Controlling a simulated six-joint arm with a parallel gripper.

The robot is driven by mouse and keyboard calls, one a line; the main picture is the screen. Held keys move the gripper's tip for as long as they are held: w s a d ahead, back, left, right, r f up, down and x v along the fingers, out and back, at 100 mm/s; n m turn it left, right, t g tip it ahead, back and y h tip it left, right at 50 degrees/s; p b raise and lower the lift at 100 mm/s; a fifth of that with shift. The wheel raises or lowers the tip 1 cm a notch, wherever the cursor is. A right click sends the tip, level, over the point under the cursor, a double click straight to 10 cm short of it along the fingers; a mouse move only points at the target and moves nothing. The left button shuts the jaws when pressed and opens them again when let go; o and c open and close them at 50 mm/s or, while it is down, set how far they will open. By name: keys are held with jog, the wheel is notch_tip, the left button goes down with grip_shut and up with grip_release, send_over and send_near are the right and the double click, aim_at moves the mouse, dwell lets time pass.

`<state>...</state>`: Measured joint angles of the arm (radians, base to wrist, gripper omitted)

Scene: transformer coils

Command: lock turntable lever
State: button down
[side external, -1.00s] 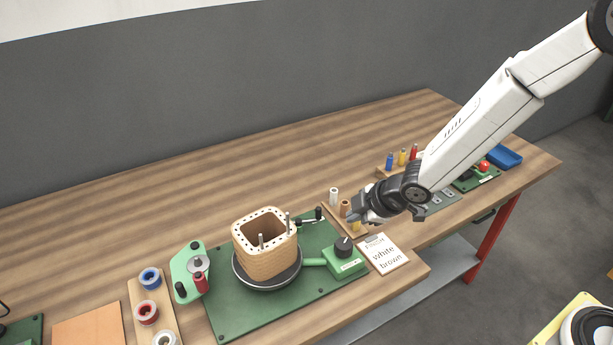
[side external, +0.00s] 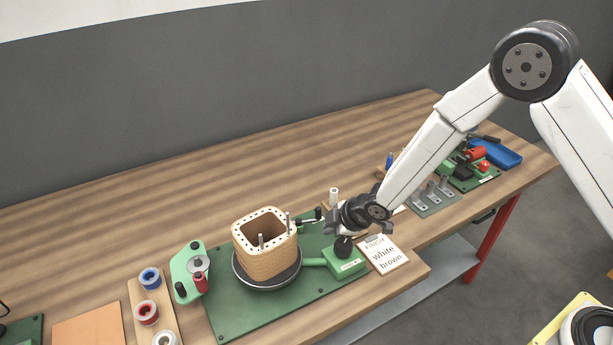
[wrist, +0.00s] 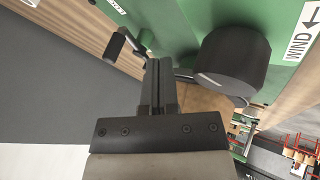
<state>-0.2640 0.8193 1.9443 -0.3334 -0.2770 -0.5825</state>
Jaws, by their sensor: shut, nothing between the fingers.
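The turntable lever, with its black grip (side external: 318,213), stands at the back right of the green base plate (side external: 225,318). In the wrist view the black grip (wrist: 115,45) is left of the fingertips, and the lever's arm runs toward them. My gripper (side external: 329,228) is shut and empty, just right of the lever. In the wrist view its fingertips (wrist: 160,63) overlap the lever's inner end; I cannot tell if they touch it. The turntable (side external: 268,286) carries a square tan coil former (side external: 266,258) with metal pins.
A black knob (side external: 344,247) on a green box stands close below my gripper; it looms right of the fingers in the wrist view (wrist: 232,65). Wire spools (side external: 147,313) are at left. The table behind the former is clear.

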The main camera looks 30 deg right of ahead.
aim_at(320, 216)
jog(key=shift+w+d+f, duration=0.1)
jog(key=shift+w+d, duration=0.15)
jog(key=shift+w, duration=0.75)
jog(key=shift+w+d, duration=0.25)
jog(key=shift+w, duration=0.7)
jog(key=shift+w+d+n+g+y, duration=0.3)
jog(key=shift+w+d+n+y, duration=0.25)
jog(key=shift+n, duration=0.45)
jog(key=shift+w+n+y, duration=0.25)
jog(key=shift+n, duration=0.35)
jog(key=shift+w+d+n+g+y, duration=0.3)
jog(key=shift+w+n+g+y, duration=0.2)
jog(key=shift+n+g, duration=0.3)
jog(key=shift+w+d+n+g+y, duration=0.1)
jog(key=shift+w+n+g+y, duration=0.35)
jog(key=shift+n, duration=0.6)
jog(key=shift+w+d+n+g+y, duration=0.1)
jog(key=shift+w+n+g+y, duration=0.15)
jog(key=shift+w+n+g, duration=0.6)
jog(key=shift+w+t, duration=0.1)
jog(key=shift+t, duration=0.2)
jog(key=shift+w+a, duration=0.1)
